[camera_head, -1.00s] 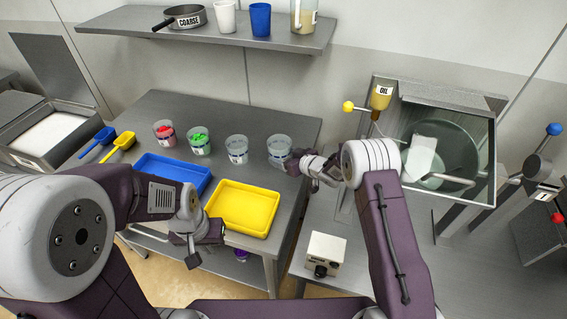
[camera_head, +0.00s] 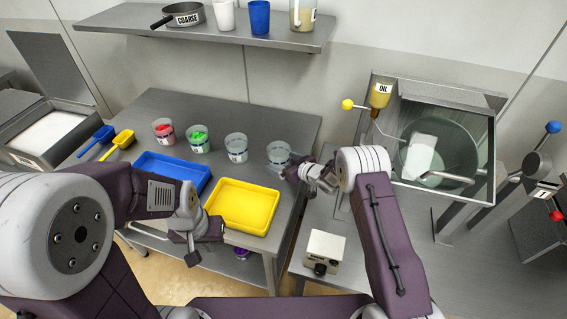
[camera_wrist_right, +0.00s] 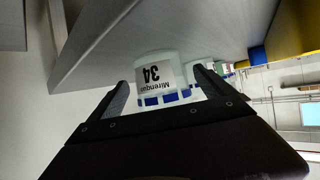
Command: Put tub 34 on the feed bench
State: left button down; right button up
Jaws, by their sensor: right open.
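Tub 34 (camera_head: 279,156) is a clear tub with a white label and a blue band. It stands at the right end of the row of tubs on the steel bench (camera_head: 270,112). In the right wrist view, tub 34 (camera_wrist_right: 160,72) appears upside down, with its label facing me. My right gripper (camera_head: 299,172) is open beside it, and its fingers (camera_wrist_right: 163,85) frame the tub without a visible grip. My left gripper (camera_head: 197,243) hangs in front of the yellow tray; its finger opening is unclear. No label shows which bench is the feed bench.
Several other tubs (camera_head: 236,148) stand left of tub 34. A yellow tray (camera_head: 242,205) and a blue tray (camera_head: 170,171) lie at the bench front. A second steel bench (camera_head: 365,235) at right carries a glass-fronted machine (camera_head: 440,150) and a small white box (camera_head: 324,250).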

jog(key=shift+r, duration=0.15)
jog(key=shift+s+d+r, duration=0.1)
jog(key=shift+r, duration=0.05)
jog(key=v, duration=1.1)
jog(key=shift+s+d, duration=0.2)
jog(key=shift+s, duration=0.05)
